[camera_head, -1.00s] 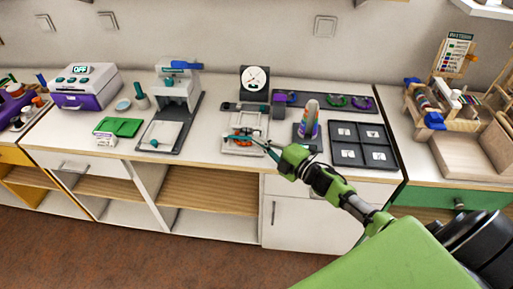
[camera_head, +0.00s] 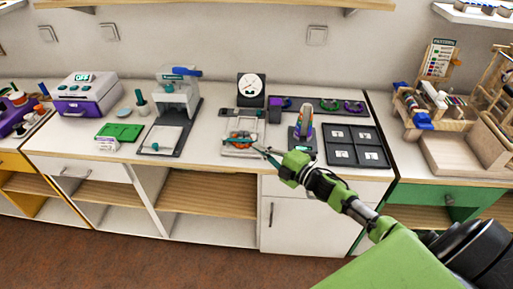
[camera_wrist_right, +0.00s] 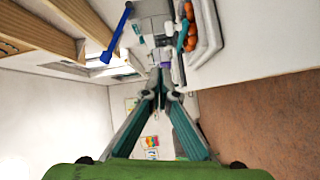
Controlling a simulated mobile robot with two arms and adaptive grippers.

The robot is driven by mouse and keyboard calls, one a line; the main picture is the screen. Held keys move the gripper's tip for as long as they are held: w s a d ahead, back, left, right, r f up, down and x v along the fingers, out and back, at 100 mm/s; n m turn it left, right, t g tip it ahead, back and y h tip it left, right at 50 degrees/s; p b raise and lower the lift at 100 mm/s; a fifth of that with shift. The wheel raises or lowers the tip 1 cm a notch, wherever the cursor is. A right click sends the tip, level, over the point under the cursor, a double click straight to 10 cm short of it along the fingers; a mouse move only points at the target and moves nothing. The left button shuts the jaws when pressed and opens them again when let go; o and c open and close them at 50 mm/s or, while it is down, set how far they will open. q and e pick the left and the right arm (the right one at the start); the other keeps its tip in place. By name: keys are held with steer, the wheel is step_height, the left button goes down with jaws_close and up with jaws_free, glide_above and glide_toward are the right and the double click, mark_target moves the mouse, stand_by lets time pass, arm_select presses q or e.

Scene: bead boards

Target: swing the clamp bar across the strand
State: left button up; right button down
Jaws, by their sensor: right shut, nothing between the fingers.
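A white board (camera_head: 228,152) on the worktop holds an orange strand (camera_head: 238,136). In the right wrist view the strand shows as a row of orange beads (camera_wrist_right: 192,30) in a pale tray (camera_wrist_right: 211,35). A teal bar (camera_wrist_right: 182,36), which looks like the clamp bar, lies alongside the beads there. My right gripper (camera_head: 257,148) is at the board's right side, low over it. Its teal fingers (camera_wrist_right: 160,78) are shut with nothing between them. I cannot tell whether the tips touch the bar. My left gripper is out of view.
A dial gauge (camera_head: 250,88) stands behind the board. A dark four-square tray (camera_head: 354,145) and a cone with coloured bands (camera_head: 304,125) are to the right. A press with a blue lever (camera_head: 180,71) stands to the left. Bare worktop lies between press and board.

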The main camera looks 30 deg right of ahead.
steer(key=s+d, duration=0.1)
steer(key=s+d+f, duration=0.1)
steer(key=d, duration=0.1)
steer(key=shift+s+d+b, duration=0.1)
steer(key=shift+s+b, duration=0.1)
steer(key=shift+b, duration=0.15)
steer(key=s+a+f+m+g+h, duration=0.2)
steer(key=s+f+m+h, duration=0.2)
steer(key=s+m, duration=0.2)
steer(key=s+a+f+m+g+h, duration=0.3)
steer(key=s+m, duration=0.3)
steer(key=s+a+f+m+g+y, duration=0.1)
steer(key=s+a+m+g, duration=0.3)
steer(key=s, duration=0.6)
steer(key=s+a+f+m+g, duration=0.1)
steer(key=s+a+g, duration=0.4)
steer(key=s, duration=0.5)
step_height(320, 180, down, 25)
steer(key=s, duration=0.1)
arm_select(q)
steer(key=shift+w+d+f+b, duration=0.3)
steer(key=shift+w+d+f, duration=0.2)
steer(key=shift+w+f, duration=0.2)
arm_select(e)
steer(key=s+d+f+g, duration=0.1)
steer(key=s+d+f, duration=0.1)
steer(key=s+f, duration=1.5)
steer(key=shift+s, duration=0.4)
